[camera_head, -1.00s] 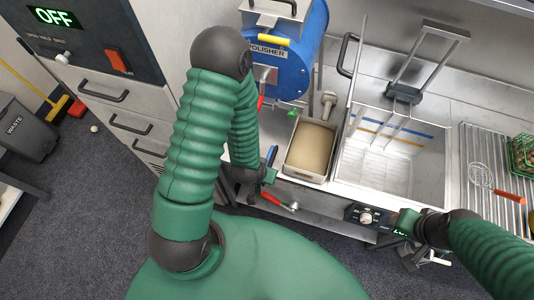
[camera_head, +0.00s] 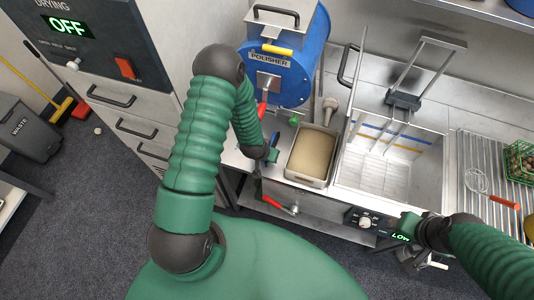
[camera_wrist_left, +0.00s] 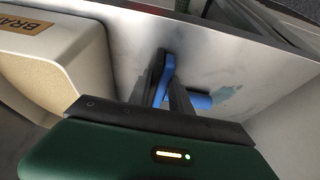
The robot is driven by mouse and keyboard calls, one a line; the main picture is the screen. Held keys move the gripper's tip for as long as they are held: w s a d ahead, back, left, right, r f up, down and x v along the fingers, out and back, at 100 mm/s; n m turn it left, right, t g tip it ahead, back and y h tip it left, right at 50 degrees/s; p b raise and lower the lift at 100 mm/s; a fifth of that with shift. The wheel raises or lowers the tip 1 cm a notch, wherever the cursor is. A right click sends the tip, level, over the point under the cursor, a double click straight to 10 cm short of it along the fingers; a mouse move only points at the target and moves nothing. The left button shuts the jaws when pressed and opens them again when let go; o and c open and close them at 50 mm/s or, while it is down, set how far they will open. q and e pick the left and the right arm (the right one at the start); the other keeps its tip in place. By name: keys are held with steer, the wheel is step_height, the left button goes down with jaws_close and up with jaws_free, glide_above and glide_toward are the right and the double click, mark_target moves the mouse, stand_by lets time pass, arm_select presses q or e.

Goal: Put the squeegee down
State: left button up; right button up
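The squeegee shows as a blue handle in the left wrist view (camera_wrist_left: 165,72), between the dark fingers of my left gripper (camera_wrist_left: 166,85). Another blue piece lies just right of the fingers, close to the steel counter surface. In the head view a small blue part of the squeegee (camera_head: 274,139) shows by my left gripper (camera_head: 272,155), at the counter left of the tan-filled bin. The rest of the squeegee is hidden by fingers and arm. My right gripper (camera_head: 406,224) is at the counter's front edge by the lit LOW display; its fingers are unclear.
The bin (camera_head: 289,173) stands close right of my left gripper. The blue polisher (camera_head: 290,80) with its red handle stands behind. A steel sink (camera_head: 437,185) is right of the bin. A red-handled valve (camera_head: 280,206) sits below the counter front. A wire rack (camera_head: 468,150) is far right.

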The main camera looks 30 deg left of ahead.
arm_select(q)
steer(key=o, duration=0.4)
